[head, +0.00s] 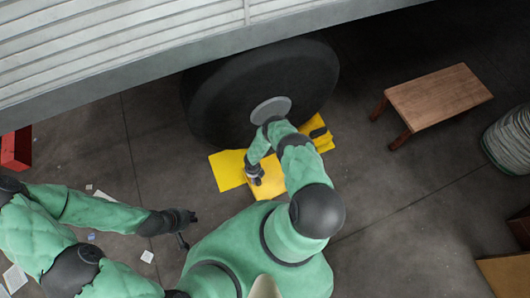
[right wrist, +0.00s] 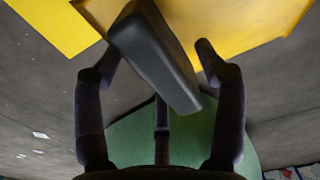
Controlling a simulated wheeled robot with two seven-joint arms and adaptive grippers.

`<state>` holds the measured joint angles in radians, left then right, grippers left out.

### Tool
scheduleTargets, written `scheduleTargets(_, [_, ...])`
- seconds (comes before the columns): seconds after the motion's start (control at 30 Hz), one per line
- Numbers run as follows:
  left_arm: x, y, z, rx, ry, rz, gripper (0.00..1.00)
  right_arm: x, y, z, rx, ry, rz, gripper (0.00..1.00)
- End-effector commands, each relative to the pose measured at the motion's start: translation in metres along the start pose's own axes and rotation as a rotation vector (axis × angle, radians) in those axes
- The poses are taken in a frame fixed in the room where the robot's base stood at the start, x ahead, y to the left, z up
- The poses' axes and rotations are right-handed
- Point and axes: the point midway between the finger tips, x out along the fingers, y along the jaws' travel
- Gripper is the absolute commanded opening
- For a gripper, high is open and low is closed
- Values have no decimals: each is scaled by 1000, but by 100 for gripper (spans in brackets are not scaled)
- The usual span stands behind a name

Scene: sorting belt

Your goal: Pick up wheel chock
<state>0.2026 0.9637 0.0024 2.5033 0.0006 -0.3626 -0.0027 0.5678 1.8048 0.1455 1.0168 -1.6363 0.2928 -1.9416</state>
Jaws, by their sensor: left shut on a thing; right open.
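The yellow wheel chock (head: 228,171) lies on the floor against the big dark tire (head: 245,92); my right arm hides part of it. In the right wrist view its yellow surface (right wrist: 235,25) fills the top, with a dark grey handle-like bar (right wrist: 160,65) standing out from it. My right gripper (right wrist: 155,60) is open, with fingers on both sides of this bar; I cannot tell whether they touch it. My left gripper (head: 187,222) is shut on a small dark thing, away from the chock on the left; its shape is unclear.
A light ribbed vehicle body (head: 120,45) overhangs the wheel. A wooden stool (head: 437,95) stands at right, with a coiled grey bundle (head: 510,140) beyond it. A red box (head: 17,148) is at far left. Paper scraps litter the left floor; the floor between chock and stool is clear.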

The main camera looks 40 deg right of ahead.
Motion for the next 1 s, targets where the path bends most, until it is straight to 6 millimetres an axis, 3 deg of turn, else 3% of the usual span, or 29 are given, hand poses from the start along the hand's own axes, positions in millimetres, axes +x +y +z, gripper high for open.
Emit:
scheduleTargets(0.13, [0, 0, 0, 0, 0, 0, 0, 0, 0, 0, 0, 0, 0, 71])
scheduleTargets(0.3, [0, 0, 0, 0, 0, 0, 0, 0, 0, 0, 0, 0, 0, 23])
scheduleTargets(0.4, [0, 0, 0, 0, 0, 0, 0, 0, 0, 0, 0, 1, 0, 0])
scheduleTargets(0.77, [0, 0, 0, 0, 0, 0, 0, -2, 0, 0, -1, 0, 0, 0])
scheduleTargets(1.0, [-9, 3, 0, 0, 0, 0, 0, -24, 7, 7, 0, -2, -1, 0])
